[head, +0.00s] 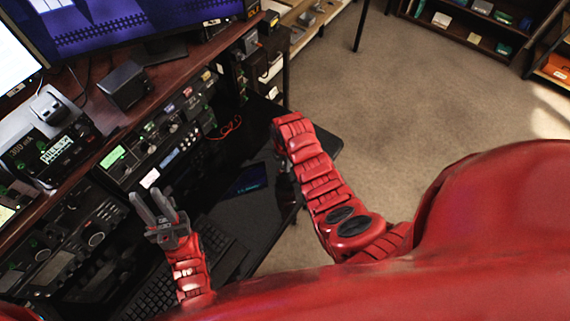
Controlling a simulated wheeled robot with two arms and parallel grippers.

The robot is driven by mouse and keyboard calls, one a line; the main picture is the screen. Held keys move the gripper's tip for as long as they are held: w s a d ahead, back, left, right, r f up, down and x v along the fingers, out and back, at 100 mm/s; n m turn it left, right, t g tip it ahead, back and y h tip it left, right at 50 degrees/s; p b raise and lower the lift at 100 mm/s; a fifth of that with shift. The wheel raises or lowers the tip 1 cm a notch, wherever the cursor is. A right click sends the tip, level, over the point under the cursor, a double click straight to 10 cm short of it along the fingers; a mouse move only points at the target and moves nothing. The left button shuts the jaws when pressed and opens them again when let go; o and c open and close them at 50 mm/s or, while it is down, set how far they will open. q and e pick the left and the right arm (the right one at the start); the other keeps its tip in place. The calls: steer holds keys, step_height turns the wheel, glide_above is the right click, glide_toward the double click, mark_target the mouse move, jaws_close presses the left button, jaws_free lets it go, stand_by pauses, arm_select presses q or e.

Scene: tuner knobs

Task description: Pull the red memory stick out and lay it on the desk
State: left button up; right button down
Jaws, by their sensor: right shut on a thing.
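I cannot make out the red memory stick anywhere in the head view. My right gripper (287,186) is dark, low over the black desk (262,212) near its right edge, mostly hidden behind my red forearm. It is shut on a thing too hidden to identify. My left gripper (147,196) is grey, with its two fingers apart and nothing seen between them. It is in front of the radio rack, above the keyboard.
Radio units (162,150) with knobs and lit displays fill the rack at left. A keyboard (222,250) lies on the desk, with a dark blue-lit item (248,181) behind it. A red cable (229,126) hangs by the rack. Open carpet (400,110) lies right.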

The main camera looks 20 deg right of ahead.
steer(key=shift+f, duration=0.15)
steer(key=c, duration=0.9)
jaws_free()
steer(key=shift+c, duration=0.2)
steer(key=shift+r, duration=1.55)
steer(key=shift+o, duration=0.3)
steer(key=o, duration=0.5)
steer(key=shift+r, duration=0.15)
